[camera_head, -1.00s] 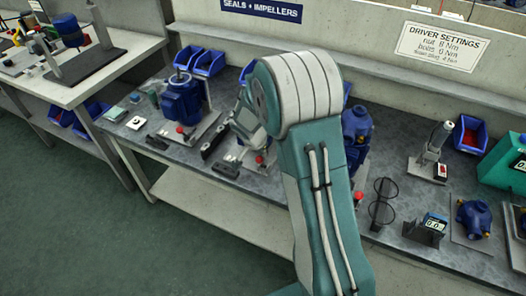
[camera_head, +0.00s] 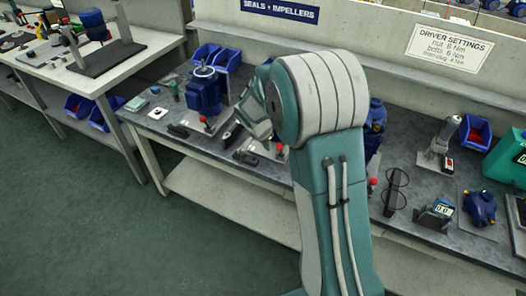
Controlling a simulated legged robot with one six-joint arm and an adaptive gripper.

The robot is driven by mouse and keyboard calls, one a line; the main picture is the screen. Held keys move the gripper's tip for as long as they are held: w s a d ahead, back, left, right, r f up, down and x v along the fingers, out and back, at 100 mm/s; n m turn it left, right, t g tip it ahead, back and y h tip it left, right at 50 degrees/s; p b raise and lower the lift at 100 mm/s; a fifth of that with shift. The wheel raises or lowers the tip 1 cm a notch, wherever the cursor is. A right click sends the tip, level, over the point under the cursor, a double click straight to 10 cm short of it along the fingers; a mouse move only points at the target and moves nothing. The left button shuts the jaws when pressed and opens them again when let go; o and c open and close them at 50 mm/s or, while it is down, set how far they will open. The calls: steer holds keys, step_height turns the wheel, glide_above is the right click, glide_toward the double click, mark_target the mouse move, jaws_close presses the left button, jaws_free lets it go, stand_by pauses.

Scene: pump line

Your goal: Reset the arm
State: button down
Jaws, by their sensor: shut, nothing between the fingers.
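My arm (camera_head: 335,185) rises from the bottom of the head view, in front of the workbench. Its rounded elbow (camera_head: 325,92) stands over the middle of the bench. Part of my forearm (camera_head: 254,112) shows behind and left of the elbow, angled toward the bench.
Another bench (camera_head: 90,82) stands left. Green floor (camera_head: 80,220) is clear in front.

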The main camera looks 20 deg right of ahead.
steer(key=s+r+n+t+y, duration=0.1)
steer(key=s+r+n, duration=0.3)
steer(key=s+r, duration=0.95)
steer(key=s+a+r+n+t+y, duration=0.1)
steer(key=s+a+r+n, duration=0.1)
steer(key=s, duration=0.6)
steer(key=s+a+r+n+t+y, duration=0.1)
steer(key=s+a+r+n, duration=0.1)
steer(key=s+r+n, duration=0.2)
steer(key=s+n, duration=0.1)
steer(key=s, duration=0.2)
steer(key=shift+s+a+r, duration=0.25)
steer(key=shift+s+a, duration=0.1)
steer(key=shift+s, duration=0.05)
steer(key=shift+d, duration=0.1)
